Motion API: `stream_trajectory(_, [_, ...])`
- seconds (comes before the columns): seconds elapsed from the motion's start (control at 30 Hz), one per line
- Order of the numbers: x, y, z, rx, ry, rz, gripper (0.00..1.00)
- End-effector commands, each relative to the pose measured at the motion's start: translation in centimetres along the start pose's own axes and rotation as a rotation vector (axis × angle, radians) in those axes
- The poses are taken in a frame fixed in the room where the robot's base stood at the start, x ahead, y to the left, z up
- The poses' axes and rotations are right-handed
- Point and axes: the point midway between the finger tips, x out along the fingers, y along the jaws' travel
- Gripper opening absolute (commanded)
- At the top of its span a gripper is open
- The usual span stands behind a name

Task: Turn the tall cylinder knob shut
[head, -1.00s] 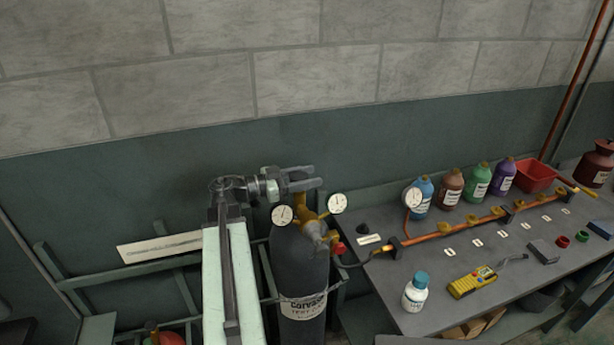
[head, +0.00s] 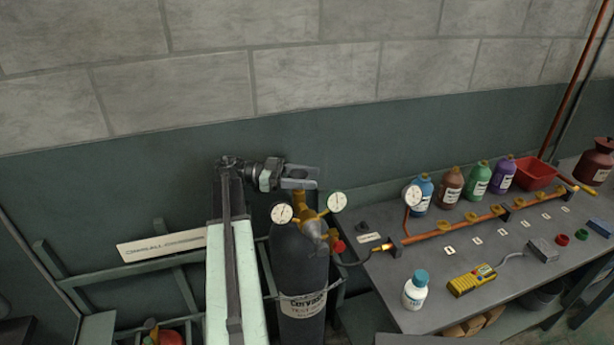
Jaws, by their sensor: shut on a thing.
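The tall cylinder (head: 304,270) is dark, with a white label band, and stands upright left of the bench. Brass valve fittings (head: 305,202) and two round white gauges, one on the left (head: 282,214) and one on the right (head: 337,201), sit at its top. My gripper (head: 304,178) reaches in from the left at the top of the brass valve, its fingers pointing right. It is shut on the knob there, which the fingers mostly hide. A small red part (head: 338,247) shows at the valve's right side.
The grey bench (head: 445,313) to the right carries a copper manifold (head: 455,228), several coloured bottles, a white bottle (head: 415,291), a yellow meter (head: 471,280) and a red bin (head: 536,174). A hose joins the valve to the manifold. The wall stands close behind.

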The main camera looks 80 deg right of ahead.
Motion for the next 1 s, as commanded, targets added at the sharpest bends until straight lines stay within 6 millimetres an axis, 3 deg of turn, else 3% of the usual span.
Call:
stream_trajectory(0.6, [-0.02,0.16,-0.01,0.0,0.0,0.05,0.09])
stream_trajectory(0.63, [-0.02,0.16,0.0,0.0,0.0,0.05,0.53])
stream_trajectory(0.7, [-0.03,0.17,0.0,0.0,0.0,0.05,0.72])
stream_trajectory(1.0, [-0.2,0.2,0.07,-0.004,-0.003,0.046,0.72])
